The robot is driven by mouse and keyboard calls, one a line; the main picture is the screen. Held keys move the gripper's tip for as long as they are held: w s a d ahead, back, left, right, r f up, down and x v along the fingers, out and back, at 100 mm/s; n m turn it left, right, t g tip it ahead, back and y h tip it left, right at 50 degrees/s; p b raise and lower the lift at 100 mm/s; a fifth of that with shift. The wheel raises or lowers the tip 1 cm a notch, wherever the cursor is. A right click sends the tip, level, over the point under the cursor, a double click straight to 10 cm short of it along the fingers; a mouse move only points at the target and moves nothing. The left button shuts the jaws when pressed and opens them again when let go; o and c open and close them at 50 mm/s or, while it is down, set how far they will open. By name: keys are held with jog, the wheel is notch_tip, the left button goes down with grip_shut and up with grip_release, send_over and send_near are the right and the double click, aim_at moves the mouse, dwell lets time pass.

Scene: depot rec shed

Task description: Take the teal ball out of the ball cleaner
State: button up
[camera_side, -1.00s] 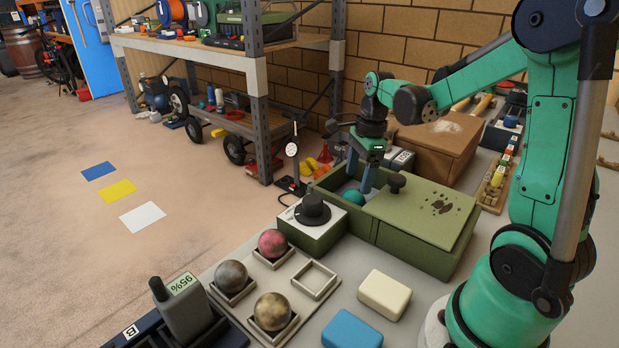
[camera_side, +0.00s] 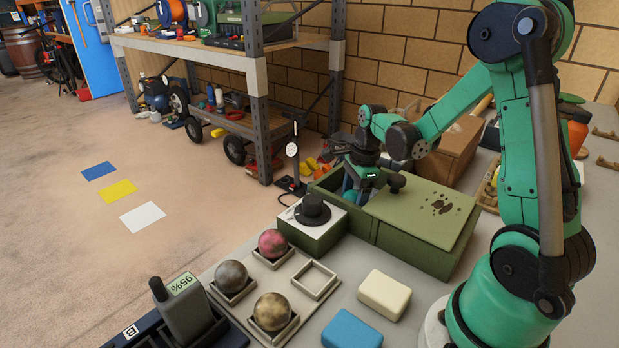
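The ball cleaner is a green box (camera_side: 408,240) with a lid (camera_side: 425,212) slid over its right part, leaving the left part open. My gripper (camera_side: 355,194) points down inside that opening, its fingers mostly hidden by the box wall and the gripper body. The teal ball (camera_side: 351,196) lies low in the opening at the fingers, only a small part of it showing. I cannot tell whether the fingers are pressed on it or still apart.
A box with a black knob (camera_side: 313,211) adjoins the cleaner's left end. In front, a tray holds dirty balls (camera_side: 272,311) and one empty square holder (camera_side: 314,280). A cream block (camera_side: 384,294) and a blue block (camera_side: 351,331) lie nearby. A brown box (camera_side: 455,150) stands behind.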

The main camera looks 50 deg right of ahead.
grip_shut()
jog(key=shift+r, duration=0.1)
